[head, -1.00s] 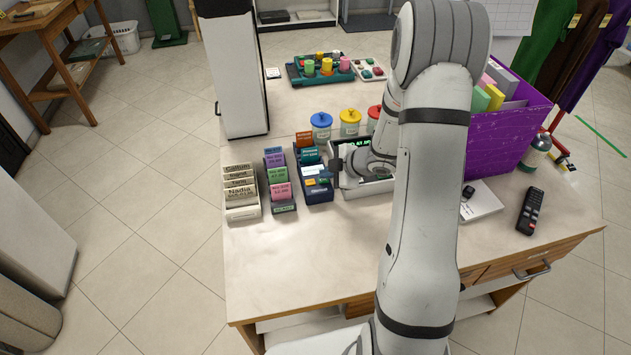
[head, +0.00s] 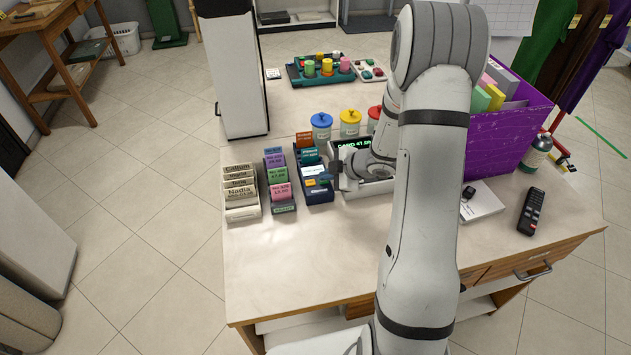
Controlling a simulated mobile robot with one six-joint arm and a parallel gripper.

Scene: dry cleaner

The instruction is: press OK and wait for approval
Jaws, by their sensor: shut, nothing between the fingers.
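A white card terminal (head: 375,188) stands on the counter, with green text on its dark screen (head: 352,145) that appears to read "CARD" and an amount. My gripper (head: 339,174) is at the terminal's left side, over its front part, and is shut and empty. My wrist and arm cover much of the terminal, so the OK key is hidden. I cannot tell whether the fingertips touch a key.
Card and ticket racks (head: 283,190) stand close to the left of the terminal. Lidded jars (head: 321,125) are behind it. A purple box (head: 510,125), a white pad (head: 482,203) and a remote (head: 530,212) are to the right. The counter front (head: 290,260) is clear.

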